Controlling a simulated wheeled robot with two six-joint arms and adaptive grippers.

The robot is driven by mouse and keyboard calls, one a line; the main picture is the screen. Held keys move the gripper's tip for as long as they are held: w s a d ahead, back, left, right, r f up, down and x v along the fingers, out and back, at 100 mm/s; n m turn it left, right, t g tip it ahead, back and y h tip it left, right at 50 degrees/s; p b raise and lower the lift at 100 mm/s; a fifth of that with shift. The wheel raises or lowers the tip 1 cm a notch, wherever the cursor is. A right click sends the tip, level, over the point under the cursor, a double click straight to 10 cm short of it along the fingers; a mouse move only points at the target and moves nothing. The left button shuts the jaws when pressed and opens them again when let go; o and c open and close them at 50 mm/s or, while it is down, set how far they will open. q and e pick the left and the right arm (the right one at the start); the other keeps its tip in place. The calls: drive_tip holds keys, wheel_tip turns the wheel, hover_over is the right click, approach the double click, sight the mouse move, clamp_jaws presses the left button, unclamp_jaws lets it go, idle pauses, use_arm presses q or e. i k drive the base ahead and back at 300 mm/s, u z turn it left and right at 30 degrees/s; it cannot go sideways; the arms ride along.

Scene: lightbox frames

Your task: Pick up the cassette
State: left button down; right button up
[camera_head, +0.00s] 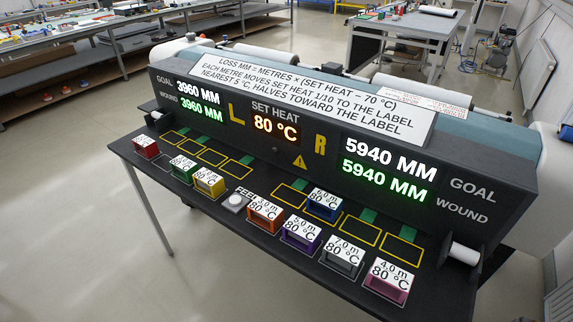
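Several small box cassettes with white labels reading 80 °C stand on the black shelf of a machine. On the left are a red cassette (146,148), a green cassette (183,168) and a yellow cassette (209,183). Along the front are an orange cassette (264,214), a purple cassette (301,235), a grey cassette (342,257) and a magenta cassette (388,282). A blue cassette (324,205) stands farther back, in the row of yellow outlines. I cannot tell which cassette is meant. Neither gripper is in view.
The machine panel (275,150) shows L goal and wound 3960 MM, R goal and wound 5940 MM, set heat 80 °C. A round FEED button (235,203) sits mid-shelf. Several yellow outlines are empty. Open floor (90,230) lies left; workbenches (400,25) stand behind.

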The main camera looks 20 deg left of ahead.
sight(327, 206)
drive_tip(key=z, duration=3.75)
drive_tip(key=k, duration=0.95)
drive_tip(key=u, duration=1.95)
